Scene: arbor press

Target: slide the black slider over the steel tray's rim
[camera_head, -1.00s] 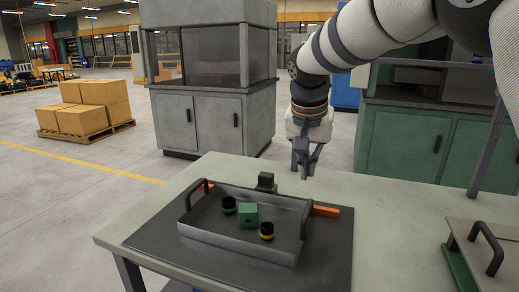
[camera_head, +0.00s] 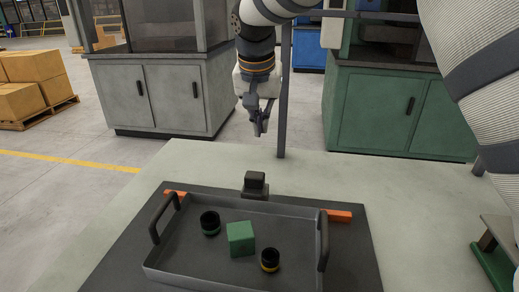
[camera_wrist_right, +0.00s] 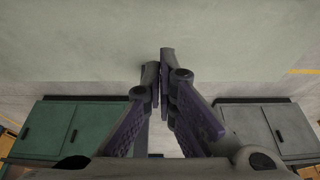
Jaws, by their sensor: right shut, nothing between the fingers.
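The black slider (camera_head: 255,184) stands just behind the far rim of the steel tray (camera_head: 190,277), near the middle of that side. The tray lies on a dark mat and has a black handle at each end. My right gripper (camera_head: 261,132) is shut and empty, pointing down above and behind the slider, apart from it. In the right wrist view my right gripper's fingertips (camera_wrist_right: 162,60) are together with only bare tabletop beyond them. My left gripper is not in view.
Inside the tray are a green cube (camera_head: 241,239), a black cup with a green base (camera_head: 210,223) and one with a yellow base (camera_head: 270,260). Orange bars (camera_head: 340,216) lie by the tray's far corners. The table (camera_head: 340,180) is clear behind the mat.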

